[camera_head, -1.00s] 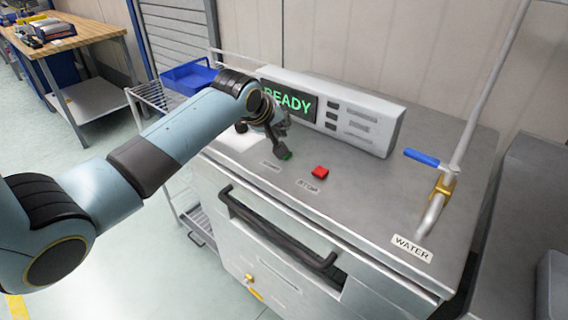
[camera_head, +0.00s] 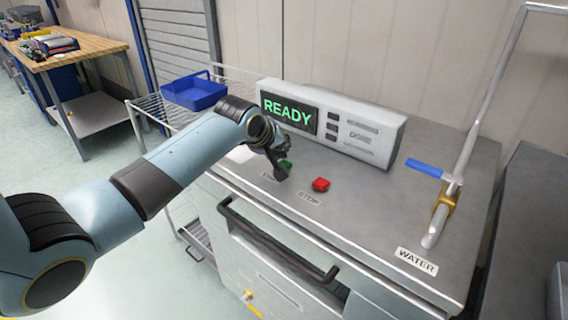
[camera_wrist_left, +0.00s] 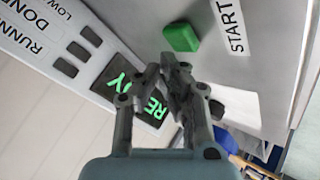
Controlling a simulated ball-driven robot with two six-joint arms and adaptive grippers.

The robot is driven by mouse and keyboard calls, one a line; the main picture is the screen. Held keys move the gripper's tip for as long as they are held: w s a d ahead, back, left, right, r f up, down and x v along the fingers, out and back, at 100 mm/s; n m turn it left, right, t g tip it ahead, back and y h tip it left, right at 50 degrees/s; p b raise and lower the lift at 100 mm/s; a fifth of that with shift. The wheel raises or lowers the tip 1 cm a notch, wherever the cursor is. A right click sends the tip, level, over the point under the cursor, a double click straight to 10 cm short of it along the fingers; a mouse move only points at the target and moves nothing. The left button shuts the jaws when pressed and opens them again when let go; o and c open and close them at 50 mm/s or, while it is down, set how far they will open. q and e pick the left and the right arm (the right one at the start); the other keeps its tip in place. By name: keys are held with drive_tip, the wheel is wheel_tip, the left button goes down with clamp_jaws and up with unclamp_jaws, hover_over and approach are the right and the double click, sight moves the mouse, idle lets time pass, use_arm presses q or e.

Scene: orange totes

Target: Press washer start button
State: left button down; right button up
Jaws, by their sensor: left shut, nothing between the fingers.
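The green start button (camera_head: 287,163) sits on the washer's steel top (camera_head: 370,205), partly hidden behind my left gripper (camera_head: 281,174) in the head view. In the left wrist view the green button (camera_wrist_left: 181,38) is just beyond the closed fingertips of my left gripper (camera_wrist_left: 174,68), beside the START label (camera_wrist_left: 231,25). The fingers are shut and empty; a small gap seems to separate them from the button. The display (camera_head: 289,112) on the control box reads READY in green. My right gripper is in neither view.
A red stop button (camera_head: 321,184) with a STOP label is right of my left gripper. The black door handle (camera_head: 275,243) runs along the washer's front. A water pipe with a blue lever (camera_head: 425,168) stands at the right. A blue bin (camera_head: 194,92) sits on a wire rack behind.

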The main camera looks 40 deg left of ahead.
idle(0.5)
use_arm(q)
drive_tip(key=shift+f, duration=0.1)
drive_tip(key=shift+f, duration=0.3)
drive_tip(key=shift+f, duration=0.5)
idle(0.8)
drive_tip(key=shift+r+p, duration=0.9)
drive_tip(key=shift+p, duration=0.1)
wheel_tip(320, 180, up, 5)
drive_tip(key=p, duration=0.5)
drive_tip(key=shift+r+p, duration=0.1)
drive_tip(key=shift+p, duration=0.2)
